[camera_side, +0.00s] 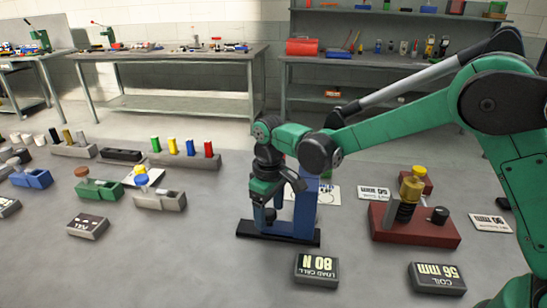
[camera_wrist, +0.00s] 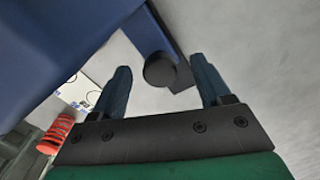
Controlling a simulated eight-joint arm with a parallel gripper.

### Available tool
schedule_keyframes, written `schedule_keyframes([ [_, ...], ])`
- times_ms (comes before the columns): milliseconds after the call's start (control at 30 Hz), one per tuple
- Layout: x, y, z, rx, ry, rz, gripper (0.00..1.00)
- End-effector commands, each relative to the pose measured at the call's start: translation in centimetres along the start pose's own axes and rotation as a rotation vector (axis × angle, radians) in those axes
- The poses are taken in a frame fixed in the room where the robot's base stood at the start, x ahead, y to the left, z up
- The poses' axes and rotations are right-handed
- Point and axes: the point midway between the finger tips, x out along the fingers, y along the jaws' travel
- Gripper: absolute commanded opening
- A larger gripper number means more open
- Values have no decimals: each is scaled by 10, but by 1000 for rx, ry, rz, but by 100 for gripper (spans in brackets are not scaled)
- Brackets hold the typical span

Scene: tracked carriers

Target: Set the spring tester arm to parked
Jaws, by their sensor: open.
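A blue upright stand (camera_side: 304,207) on a dark base bar (camera_side: 279,235) is at the middle of the side view; I cannot tell for sure that it is the spring tester. My gripper (camera_side: 268,205) is at its left side and covers part of it. In the wrist view, my gripper (camera_wrist: 161,69) is open, with one finger on each side of a round dark knob (camera_wrist: 160,70) on a blue arm (camera_wrist: 165,35). Contact with the knob cannot be told. A large blue body (camera_wrist: 60,45) fills the upper left there.
A red block (camera_side: 415,229) with a dark coil and yellow knob stands to the right. A load cell plate (camera_side: 317,269) and a coil plate (camera_side: 437,278) lie in front. Several small carriers, such as a grey one (camera_side: 160,200), are at the left. A red ribbed coil (camera_wrist: 56,134) shows in the wrist view.

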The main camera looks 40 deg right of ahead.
Motion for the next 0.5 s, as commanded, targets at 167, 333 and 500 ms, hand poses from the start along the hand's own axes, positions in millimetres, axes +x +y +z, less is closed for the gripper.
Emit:
schedule_keyframes([
  [167, 0, 0, 0, 0, 0, 0, 53],
  [333, 0, 0, 0, 0, 0, 0, 5],
  [500, -1, 0, 0, 0, 0, 0, 0],
])
